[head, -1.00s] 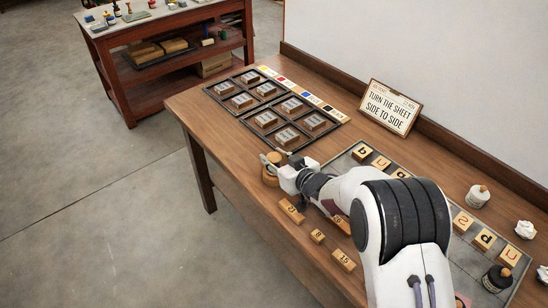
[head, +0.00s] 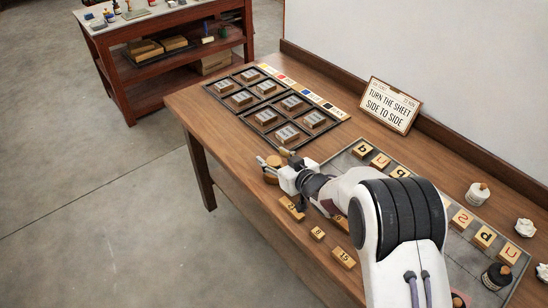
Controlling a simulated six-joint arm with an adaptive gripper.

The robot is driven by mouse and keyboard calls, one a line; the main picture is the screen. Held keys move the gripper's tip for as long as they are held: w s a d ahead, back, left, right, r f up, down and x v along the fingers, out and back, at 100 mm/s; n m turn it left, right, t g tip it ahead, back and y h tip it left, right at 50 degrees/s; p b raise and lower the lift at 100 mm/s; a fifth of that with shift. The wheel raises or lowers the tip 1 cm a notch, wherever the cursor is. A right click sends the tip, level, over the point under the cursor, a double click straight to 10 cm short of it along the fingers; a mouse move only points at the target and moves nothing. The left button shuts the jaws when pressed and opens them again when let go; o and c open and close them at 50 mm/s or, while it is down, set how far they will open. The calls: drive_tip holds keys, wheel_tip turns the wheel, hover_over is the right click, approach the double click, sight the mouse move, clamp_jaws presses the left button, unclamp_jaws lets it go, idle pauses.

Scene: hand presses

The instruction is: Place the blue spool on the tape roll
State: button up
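My gripper (head: 275,157) is at the front left part of the wooden bench, with its fingers spread apart. A tan round piece (head: 270,177), which may be the tape roll, stands just beneath and beside the fingers, partly hidden by them. I cannot tell whether the fingers touch it. I cannot make out a blue spool for sure.
Black trays of blocks (head: 243,116) lie left of a framed sign (head: 389,106). Loose number blocks (head: 343,257) lie along the bench's front edge. Letter blocks (head: 483,237) stand on a grey plate at the right. A black bottle (head: 497,276) and white crumpled pieces (head: 524,228) are near it.

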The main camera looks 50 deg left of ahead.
drive_tip(key=shift+r, duration=0.15)
drive_tip(key=shift+r, duration=0.4)
drive_tip(key=shift+d+r, duration=0.15)
drive_tip(key=v, duration=1.1)
drive_tip(key=shift+d, duration=0.35)
drive_tip(key=shift+r, duration=0.1)
idle(0.6)
